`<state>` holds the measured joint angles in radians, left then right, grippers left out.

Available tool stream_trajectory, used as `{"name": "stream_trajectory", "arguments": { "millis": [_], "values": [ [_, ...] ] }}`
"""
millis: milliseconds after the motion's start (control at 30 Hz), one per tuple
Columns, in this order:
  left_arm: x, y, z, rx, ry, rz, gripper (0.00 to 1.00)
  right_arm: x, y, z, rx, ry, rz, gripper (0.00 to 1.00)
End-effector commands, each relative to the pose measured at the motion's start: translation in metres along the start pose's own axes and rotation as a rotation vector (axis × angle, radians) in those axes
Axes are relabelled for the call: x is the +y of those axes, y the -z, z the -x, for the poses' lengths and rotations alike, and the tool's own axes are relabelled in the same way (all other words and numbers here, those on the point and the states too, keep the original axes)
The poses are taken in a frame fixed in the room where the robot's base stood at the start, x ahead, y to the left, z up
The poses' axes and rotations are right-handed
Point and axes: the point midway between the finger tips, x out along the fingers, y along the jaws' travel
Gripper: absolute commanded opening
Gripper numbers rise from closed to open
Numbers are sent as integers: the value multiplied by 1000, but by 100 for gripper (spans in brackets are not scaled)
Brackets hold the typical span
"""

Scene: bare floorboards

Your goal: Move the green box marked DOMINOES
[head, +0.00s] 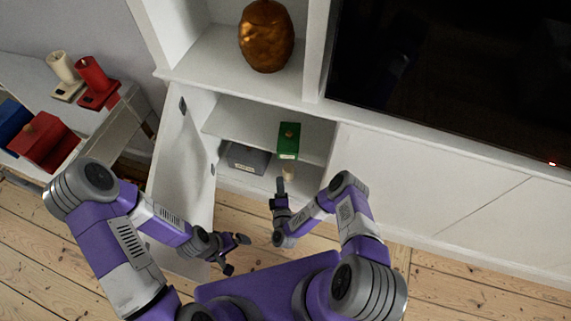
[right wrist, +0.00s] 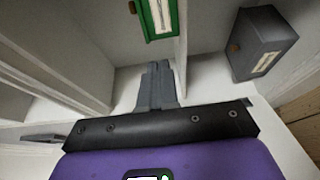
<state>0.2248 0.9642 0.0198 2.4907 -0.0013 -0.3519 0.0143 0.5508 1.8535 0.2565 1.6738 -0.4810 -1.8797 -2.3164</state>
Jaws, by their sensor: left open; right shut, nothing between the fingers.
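The green box (head: 289,140) stands on the inner shelf of an open white cabinet, near the shelf's front edge. It also shows at the top of the right wrist view (right wrist: 158,18), with a pale label whose lettering I cannot read. My right gripper (head: 279,186) is shut and empty at the cabinet opening, just below and in front of the box. Its closed fingers (right wrist: 158,72) point toward the box with a gap between. My left gripper (head: 236,254) is open and empty, in front of the cabinet door and well away from the box.
The open cabinet door (head: 183,165) stands on the left. A bronze vase (head: 266,37) is above.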

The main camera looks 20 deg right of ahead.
Motion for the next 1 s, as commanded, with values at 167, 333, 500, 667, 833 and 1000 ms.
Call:
{"name": "stream_trajectory", "arguments": {
  "millis": [167, 333, 500, 667, 833, 1000],
  "values": [
    [-7, 1, -18, 0, 0, 0, 100, -4, -2, -41, -4, -2, 0, 0],
    [-11, 1, -30, 0, 0, 0, 100, -4, -8, -72, -6, -1, 0, 0],
    [-14, 2, -37, 0, 0, 0, 100, -2, -23, -87, -3, 0, 0, 0],
    [-15, 2, -39, 0, 0, 0, 100, -1, -28, -92, -1, 2, 0, 0],
    [-14, 2, -39, 0, 0, 0, 100, -1, -29, -93, 1, 2, 0, 0],
    [-14, 2, -38, 0, 0, 0, 100, -1, -29, -93, 0, 2, 0, 0]
  ]
}}
